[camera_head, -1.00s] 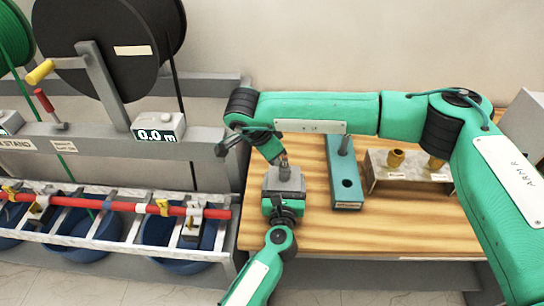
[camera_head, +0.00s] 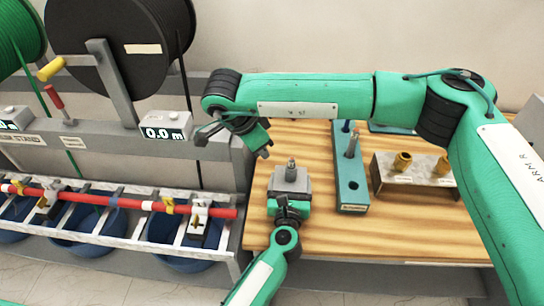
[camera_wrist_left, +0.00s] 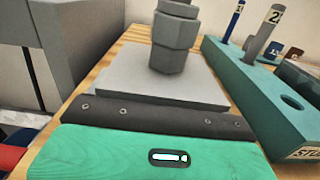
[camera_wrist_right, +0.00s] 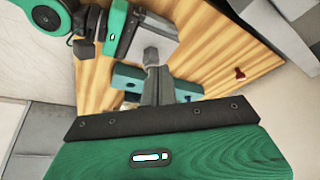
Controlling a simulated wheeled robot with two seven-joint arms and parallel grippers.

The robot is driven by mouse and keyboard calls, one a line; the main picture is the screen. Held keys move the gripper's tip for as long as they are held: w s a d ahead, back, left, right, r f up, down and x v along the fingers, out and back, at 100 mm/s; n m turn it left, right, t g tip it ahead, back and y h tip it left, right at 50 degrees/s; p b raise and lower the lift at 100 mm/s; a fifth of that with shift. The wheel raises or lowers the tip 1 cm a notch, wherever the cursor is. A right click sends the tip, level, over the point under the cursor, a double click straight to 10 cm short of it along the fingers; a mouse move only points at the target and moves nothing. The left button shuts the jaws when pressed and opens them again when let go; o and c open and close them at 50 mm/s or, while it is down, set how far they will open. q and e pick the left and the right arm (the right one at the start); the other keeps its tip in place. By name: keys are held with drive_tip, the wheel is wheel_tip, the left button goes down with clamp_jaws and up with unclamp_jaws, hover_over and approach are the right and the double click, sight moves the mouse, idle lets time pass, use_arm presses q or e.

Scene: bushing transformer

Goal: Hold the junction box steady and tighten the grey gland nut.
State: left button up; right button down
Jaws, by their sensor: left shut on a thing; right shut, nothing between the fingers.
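The grey junction box (camera_head: 290,183) stands at the wooden table's front left, with the grey gland nut (camera_head: 291,169) upright on top. In the left wrist view, the box's flat top (camera_wrist_left: 130,85) and the hexagonal nut (camera_wrist_left: 174,45) show close up. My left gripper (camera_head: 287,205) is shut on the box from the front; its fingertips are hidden. My right gripper (camera_head: 264,152) is shut and empty, up and left of the nut and apart from it. Its closed fingers (camera_wrist_right: 157,85) show in the right wrist view.
A teal rack (camera_head: 350,195) holding an upright grey rod stands right of the box. A metal stand (camera_head: 388,188) with brass fittings is farther right. Cable reels (camera_head: 120,45) and a rail with a red cable (camera_head: 130,203) are at left. Bare table lies in front of the rack.

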drive_tip(key=w+v, duration=0.1)
drive_tip(key=v, duration=0.3)
drive_tip(key=m+g+h, duration=0.3)
drive_tip(key=m+h, duration=0.1)
drive_tip(key=m, duration=1.3)
approach(291, 170)
wheel_tip(291, 170, down, 5)
drive_tip(key=shift+w+d+f, duration=0.1)
drive_tip(key=shift+w+d, duration=0.35)
drive_tip(key=shift+d, duration=0.2)
drive_tip(key=shift+w+d+f, duration=0.1)
drive_tip(key=shift+w+d, duration=0.35)
drive_tip(key=shift+d, duration=0.2)
drive_tip(key=shift+w+d, duration=0.95)
drive_tip(key=shift+d, duration=0.1)
